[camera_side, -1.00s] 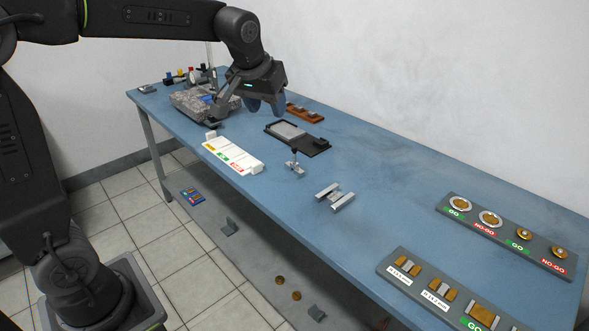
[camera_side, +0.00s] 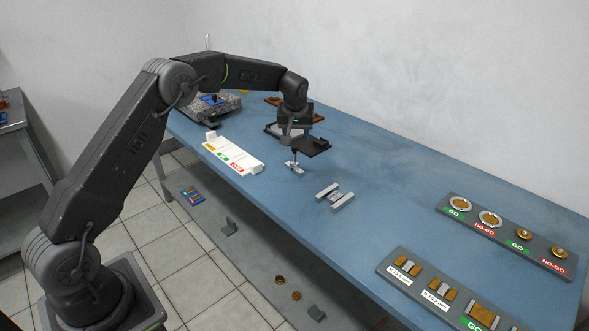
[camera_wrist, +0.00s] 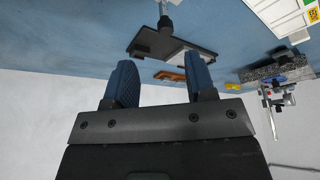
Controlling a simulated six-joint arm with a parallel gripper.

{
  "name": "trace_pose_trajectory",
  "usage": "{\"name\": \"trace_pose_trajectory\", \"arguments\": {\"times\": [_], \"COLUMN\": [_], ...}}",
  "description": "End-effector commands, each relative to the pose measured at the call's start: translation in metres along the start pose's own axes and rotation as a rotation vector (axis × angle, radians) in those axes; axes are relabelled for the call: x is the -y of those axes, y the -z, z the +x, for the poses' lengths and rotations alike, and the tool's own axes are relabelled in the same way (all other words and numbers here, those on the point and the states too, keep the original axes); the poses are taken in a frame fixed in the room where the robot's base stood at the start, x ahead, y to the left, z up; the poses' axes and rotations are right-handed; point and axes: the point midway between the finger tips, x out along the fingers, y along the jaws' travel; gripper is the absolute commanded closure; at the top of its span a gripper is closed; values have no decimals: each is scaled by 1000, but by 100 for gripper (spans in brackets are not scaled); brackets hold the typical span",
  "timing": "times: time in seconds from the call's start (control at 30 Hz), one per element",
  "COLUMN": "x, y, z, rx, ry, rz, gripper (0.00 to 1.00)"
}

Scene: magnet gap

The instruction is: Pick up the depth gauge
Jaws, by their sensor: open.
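The depth gauge (camera_side: 295,166) looks like a small metal piece with a flat crossbar base and an upright stem, standing on the blue table. Its stem also shows at the top of the wrist view (camera_wrist: 166,22). My gripper (camera_side: 291,133) is just above and behind it in the side view. In the wrist view my two blue fingers (camera_wrist: 163,82) are spread apart with nothing between them. The fingertips are hard to make out in the side view, so I cannot tell how near they are to the stem.
A black tray with a grey plate (camera_side: 312,147) lies behind the gauge. A white labelled rack (camera_side: 232,155) is to its left and a metal H-shaped block (camera_side: 335,196) to its right. Gauge boards (camera_side: 505,236) lie far right. The table between is clear.

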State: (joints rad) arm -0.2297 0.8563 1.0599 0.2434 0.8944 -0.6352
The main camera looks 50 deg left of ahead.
Motion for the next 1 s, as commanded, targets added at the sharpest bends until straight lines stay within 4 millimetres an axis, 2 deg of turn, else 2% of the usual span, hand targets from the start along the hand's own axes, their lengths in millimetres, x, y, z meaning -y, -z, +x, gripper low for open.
{"name": "trace_pose_trajectory", "arguments": {"times": [0.1, 0.37, 0.63, 0.77, 0.97, 1.0], "x": [0, 2, 8, 8, 8, 8], "y": [0, -1, -2, -2, -2, -2], "z": [19, 38, 75, 82, 82, 82], "rx": [0, 1, 0, 0, -1, -1], "ry": [0, 0, 0, 0, 0, 0], "rz": [0, 1, 1, 1, 1, 1], "gripper": [50, 50, 50, 50, 50, 52]}}
